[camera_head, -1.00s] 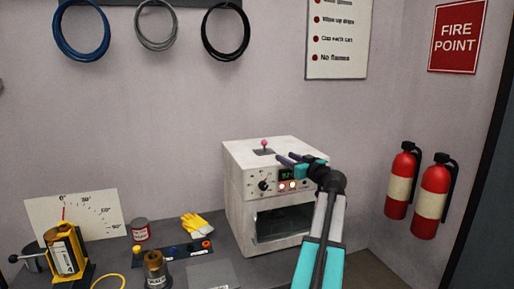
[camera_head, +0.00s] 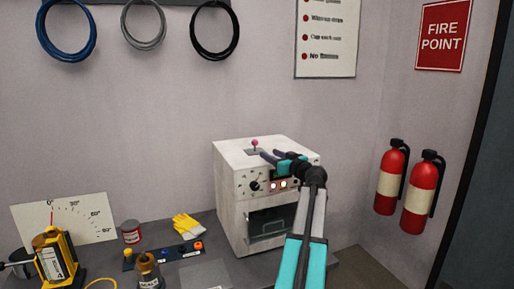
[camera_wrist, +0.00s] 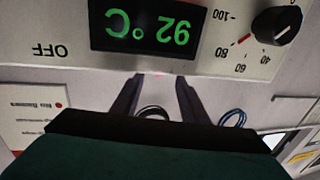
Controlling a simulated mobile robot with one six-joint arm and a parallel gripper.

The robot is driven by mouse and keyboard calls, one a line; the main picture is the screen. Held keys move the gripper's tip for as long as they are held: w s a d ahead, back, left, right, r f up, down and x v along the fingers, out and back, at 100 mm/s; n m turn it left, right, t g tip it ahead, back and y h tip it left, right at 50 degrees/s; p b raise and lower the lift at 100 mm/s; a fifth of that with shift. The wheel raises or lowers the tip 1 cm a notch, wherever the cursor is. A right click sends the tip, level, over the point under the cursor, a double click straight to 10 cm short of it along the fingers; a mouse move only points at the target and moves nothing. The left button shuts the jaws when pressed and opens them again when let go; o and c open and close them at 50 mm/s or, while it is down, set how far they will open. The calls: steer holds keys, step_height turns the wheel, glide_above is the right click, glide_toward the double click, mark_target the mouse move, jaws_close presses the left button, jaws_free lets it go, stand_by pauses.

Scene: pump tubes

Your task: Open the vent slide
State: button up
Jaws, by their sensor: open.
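The vent slide shows as a pink knob (camera_head: 255,142) standing up from a dark slotted plate on top of the white oven (camera_head: 228,185). My gripper (camera_head: 268,153) is open and empty, its two dark fingers reaching over the oven's top edge, just right of the knob and nearer the camera. I see no contact with the knob. In the wrist view the fingers (camera_wrist: 160,82) stand apart below the green 92 °C display (camera_wrist: 150,25), which appears upside down.
The oven front has a dial (camera_head: 255,186) and lit buttons. Yellow gloves (camera_head: 187,226), a red can (camera_head: 131,231) and a yellow device (camera_head: 55,258) are on the bench to the left. Fire extinguishers (camera_head: 391,177) hang on the right wall. Space above the oven is clear.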

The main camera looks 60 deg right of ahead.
mark_target(258, 152)
steer(key=p+x, duration=0.3)
steer(key=x, duration=0.7)
steer(key=shift+w+d+p, duration=0.15)
steer(key=shift+w+p, duration=0.15)
jaws_close()
